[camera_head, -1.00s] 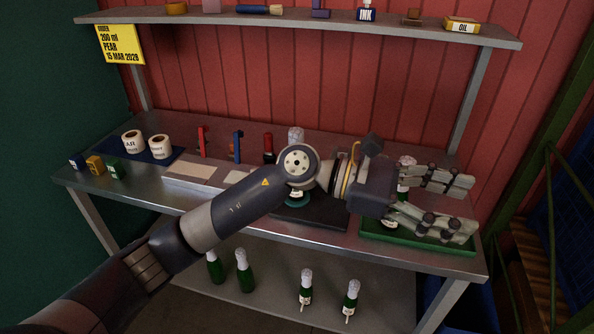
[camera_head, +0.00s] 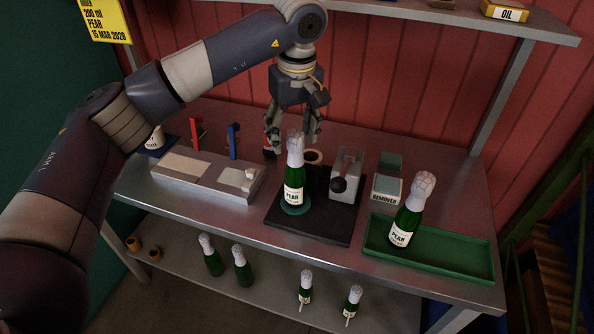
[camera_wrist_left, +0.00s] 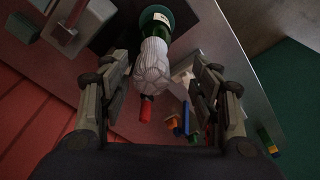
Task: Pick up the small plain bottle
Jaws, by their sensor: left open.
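My left gripper (camera_head: 293,142) is open, pointing down over the bench, with its fingers around the top of a green foil-topped bottle (camera_head: 294,190) labelled PEAR. That bottle stands upright on a round green pad on a black base. In the left wrist view its crinkled silver foil (camera_wrist_left: 152,68) lies between the open fingers (camera_wrist_left: 160,95); I cannot tell whether they touch it. Two green bottles without visible labels, one (camera_head: 210,257) left of the other (camera_head: 242,267), stand on the lower shelf. I cannot tell which bottle is the small plain one. My right gripper is not in view.
A larger PEAR bottle (camera_head: 408,225) stands in the green tray (camera_head: 465,265). Two labelled bottles (camera_head: 305,288) (camera_head: 352,303) stand on the lower shelf.

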